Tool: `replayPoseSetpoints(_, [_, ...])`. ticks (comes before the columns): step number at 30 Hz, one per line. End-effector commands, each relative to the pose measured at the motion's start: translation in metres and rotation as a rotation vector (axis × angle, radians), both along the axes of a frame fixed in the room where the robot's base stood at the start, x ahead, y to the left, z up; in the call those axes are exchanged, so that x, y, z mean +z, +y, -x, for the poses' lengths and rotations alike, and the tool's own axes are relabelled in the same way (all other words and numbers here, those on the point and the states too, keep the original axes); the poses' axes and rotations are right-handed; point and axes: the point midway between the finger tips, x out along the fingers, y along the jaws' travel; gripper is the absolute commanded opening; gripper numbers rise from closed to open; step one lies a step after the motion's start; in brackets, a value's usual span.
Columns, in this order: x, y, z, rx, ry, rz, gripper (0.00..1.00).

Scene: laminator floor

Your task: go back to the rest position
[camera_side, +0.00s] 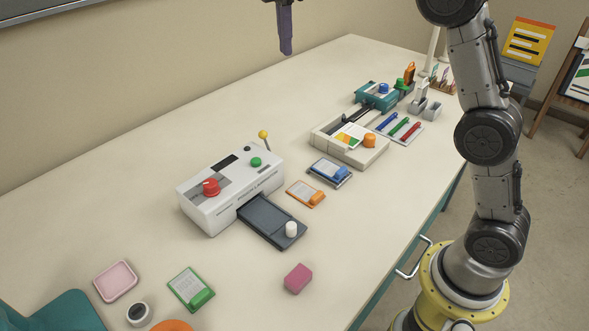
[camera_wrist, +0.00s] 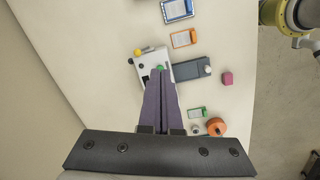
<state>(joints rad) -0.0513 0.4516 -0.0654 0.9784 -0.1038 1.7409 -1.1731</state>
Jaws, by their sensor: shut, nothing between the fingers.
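My gripper (camera_side: 286,50) hangs high above the back of the table at the top of the side view. Its purple fingers are together with nothing between them. In the wrist view my gripper (camera_wrist: 158,74) points down and covers part of the white laminator. The white laminator (camera_side: 225,195) stands on the table with a red knob, a green button and a yellow-tipped lever. Its dark tray (camera_side: 270,222) sticks out at the front and bears a white knob (camera_side: 291,229).
A pink block (camera_side: 298,278), a green clipboard (camera_side: 191,289) and a pink dish (camera_side: 116,281) lie near the front. An orange clipboard (camera_side: 306,193) and a blue one (camera_side: 330,172) lie right of the laminator. A beige tray machine (camera_side: 330,140) stands farther back. The table's back left is clear.

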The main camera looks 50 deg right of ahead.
Motion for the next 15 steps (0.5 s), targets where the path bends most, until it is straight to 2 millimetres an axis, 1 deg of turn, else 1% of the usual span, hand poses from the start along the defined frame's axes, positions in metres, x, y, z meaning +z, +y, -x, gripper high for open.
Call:
replayPoseSetpoints(1, [0.014, -0.002, 0.019, -0.017, -0.027, -0.005, 0.00])
replayPoseSetpoints(3, [0.027, -0.004, 0.042, -0.047, -0.060, -0.012, 0.00])
replayPoseSetpoints(5, [0.035, -0.006, 0.062, -0.079, -0.091, -0.020, 0.00])
replayPoseSetpoints(6, [0.040, -0.006, 0.076, -0.101, -0.111, -0.026, 0.00])
replayPoseSetpoints(8, [0.044, -0.007, 0.096, -0.139, -0.142, -0.037, 0.00])
replayPoseSetpoints(9, [0.045, -0.008, 0.110, -0.167, -0.163, -0.045, 0.00])
replayPoseSetpoints(11, [0.045, -0.009, 0.131, -0.211, -0.192, -0.058, 0.00])
replayPoseSetpoints(15, [0.036, -0.010, 0.179, -0.326, -0.262, -0.095, 0.00])
